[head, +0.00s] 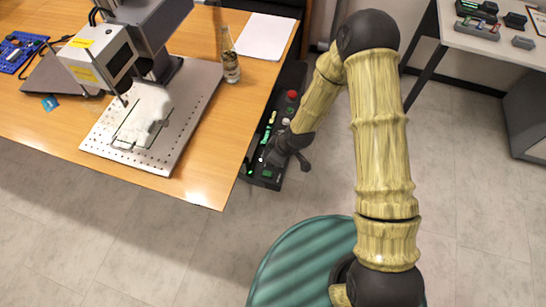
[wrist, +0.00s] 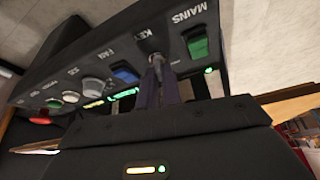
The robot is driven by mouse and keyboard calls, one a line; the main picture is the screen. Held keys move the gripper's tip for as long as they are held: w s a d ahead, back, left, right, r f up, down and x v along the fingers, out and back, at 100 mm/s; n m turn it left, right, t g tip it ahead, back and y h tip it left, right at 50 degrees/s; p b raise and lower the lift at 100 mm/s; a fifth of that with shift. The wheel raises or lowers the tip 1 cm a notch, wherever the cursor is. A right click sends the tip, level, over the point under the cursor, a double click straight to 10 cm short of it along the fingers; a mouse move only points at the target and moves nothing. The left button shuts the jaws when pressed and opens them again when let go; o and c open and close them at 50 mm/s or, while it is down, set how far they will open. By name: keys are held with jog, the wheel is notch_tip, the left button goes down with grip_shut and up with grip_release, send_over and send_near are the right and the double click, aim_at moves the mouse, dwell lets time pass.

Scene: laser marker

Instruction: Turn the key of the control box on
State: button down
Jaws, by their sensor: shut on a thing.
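The black control box (head: 269,140) stands on its own beside the wooden table's right edge in the head view. Its panel (wrist: 225,50) fills the upper part of the wrist view, with printed labels. The key (wrist: 157,61) is in its switch under the label KEY, between the green MAINS switch (wrist: 196,42) and the blue FAN switch (wrist: 124,73). My gripper (wrist: 160,80) is shut on the key, its dark fingers on either side. In the head view my gripper (head: 268,154) is at the box, mostly hidden by my wrist. The key's exact angle is hard to tell.
Several knobs (wrist: 94,84) and a red button (wrist: 38,114) sit along the panel; green lights glow on it. The table (head: 205,180) carries a laser marker (head: 100,55), its perforated plate (head: 185,125) and a bottle (head: 230,68). A green round stool-like surface (head: 300,262) is at the bottom.

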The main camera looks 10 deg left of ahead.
jog(key=m+t+b, duration=0.1)
jog(key=m, duration=0.3)
jog(key=shift+a+h, duration=0.2)
jog(key=shift+h, duration=0.2)
jog(key=shift+r+m+t+h, duration=0.1)
jog(key=shift+m+t+h, duration=0.35)
jog(key=shift+m, duration=0.85)
jog(key=c, duration=1.6)
grip_release()
jog(key=shift+d, duration=0.1)
jog(key=v, duration=1.7)
jog(key=shift+s+d+p, duration=0.2)
jog(key=shift+p, duration=0.15)
